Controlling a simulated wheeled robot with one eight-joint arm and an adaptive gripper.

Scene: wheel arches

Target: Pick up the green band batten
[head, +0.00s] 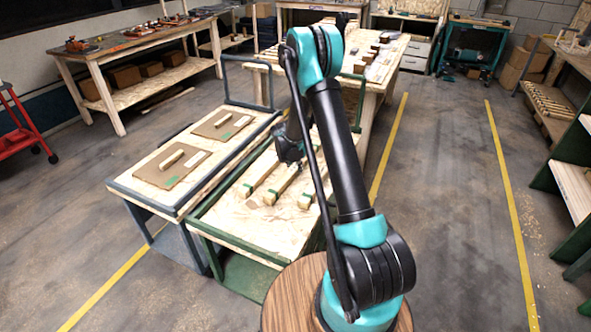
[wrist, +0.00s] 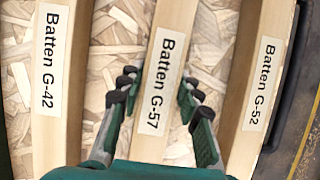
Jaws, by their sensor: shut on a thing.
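Three pale wooden battens lie on the chipboard top of the green-framed cart (head: 241,216). In the wrist view they are labelled Batten G-42 (wrist: 48,70) at left, Batten G-57 (wrist: 163,60) in the middle and Batten G-52 (wrist: 262,85) at right. My gripper (wrist: 159,85) has a finger on each side of Batten G-57 and is shut on it. In the head view, green bands show on the near parts of the battens (head: 261,178). No band shows in the wrist view. My arm hides part of the battens and the fingertips in the head view.
A grey-framed cart (head: 152,201) stands close at left with brown boards and short blocks. A long workbench (head: 379,80) with more pieces stands behind. In the wrist view, the neighbouring battens lie near my fingers with narrow chipboard gaps. Floor at right (head: 450,200) is clear.

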